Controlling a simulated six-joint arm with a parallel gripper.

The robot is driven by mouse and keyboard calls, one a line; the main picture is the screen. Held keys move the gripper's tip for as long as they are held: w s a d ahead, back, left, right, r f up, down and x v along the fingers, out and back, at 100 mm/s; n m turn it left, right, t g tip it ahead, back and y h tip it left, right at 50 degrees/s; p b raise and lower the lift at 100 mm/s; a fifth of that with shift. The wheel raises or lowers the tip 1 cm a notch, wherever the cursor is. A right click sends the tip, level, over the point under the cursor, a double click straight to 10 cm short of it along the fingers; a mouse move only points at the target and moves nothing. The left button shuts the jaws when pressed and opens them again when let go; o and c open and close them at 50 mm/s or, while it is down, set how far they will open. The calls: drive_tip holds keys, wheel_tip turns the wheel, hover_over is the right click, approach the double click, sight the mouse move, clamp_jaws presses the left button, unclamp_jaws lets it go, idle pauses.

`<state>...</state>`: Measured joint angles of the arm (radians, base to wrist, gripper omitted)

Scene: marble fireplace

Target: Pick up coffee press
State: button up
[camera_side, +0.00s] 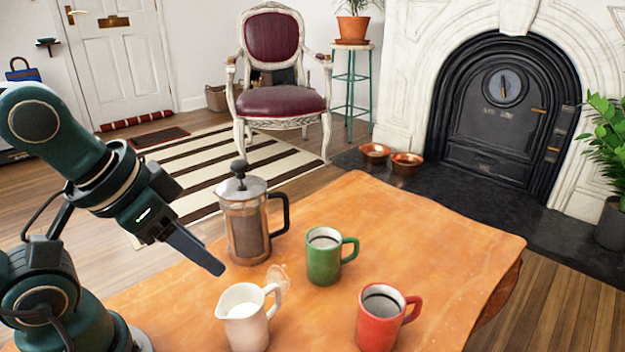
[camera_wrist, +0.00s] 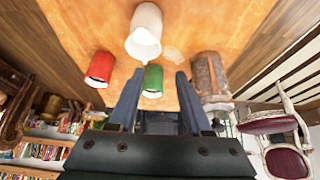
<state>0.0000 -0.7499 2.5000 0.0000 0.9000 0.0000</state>
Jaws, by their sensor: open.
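The coffee press (camera_side: 247,218) stands upright on the wooden table, with a glass body, metal frame, dark knob on top and black handle to the right. In the wrist view the coffee press (camera_wrist: 208,76) is at the right, outside my gripper's fingers. My gripper (camera_side: 205,257) is at the left of the press in the side view, pointing down and right, apart from it. In the wrist view my gripper (camera_wrist: 157,82) has its two blue fingers spread, with nothing held between them. The far finger is mostly hidden in the side view.
The wooden table (camera_side: 400,240) also holds a white milk pitcher (camera_side: 247,318) in front of the press, a green mug (camera_side: 323,258) right of it, and a red mug (camera_side: 379,318) at the front right. The table's back right area is clear.

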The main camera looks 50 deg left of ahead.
drive_tip(key=shift+c, duration=0.5)
drive_tip(key=w+a+f+m+g+y, duration=0.3)
drive_tip(key=w+a+m+y, duration=0.3)
drive_tip(key=m, duration=0.7)
drive_tip(key=w+d+f+m+t+y, duration=0.1)
drive_tip(key=w+d+m+t+y, duration=0.15)
drive_tip(key=w+m, duration=0.35)
drive_tip(key=w+d+f+m+t+y, duration=0.1)
drive_tip(key=w+f+m+t+y, duration=0.15)
drive_tip(key=w+m, duration=0.3)
drive_tip(key=shift+n+g+y, duration=0.25)
drive_tip(key=shift+g+y, duration=0.05)
drive_tip(key=shift+g, duration=0.1)
drive_tip(key=x, duration=0.4)
drive_tip(key=r+x, duration=0.1)
drive_tip(key=x, duration=0.7)
drive_tip(key=shift+w+a+r, duration=0.15)
drive_tip(key=shift+w+a, duration=0.05)
drive_tip(key=shift+a, duration=0.05)
clamp_jaws()
drive_tip(key=shift+r, duration=0.1)
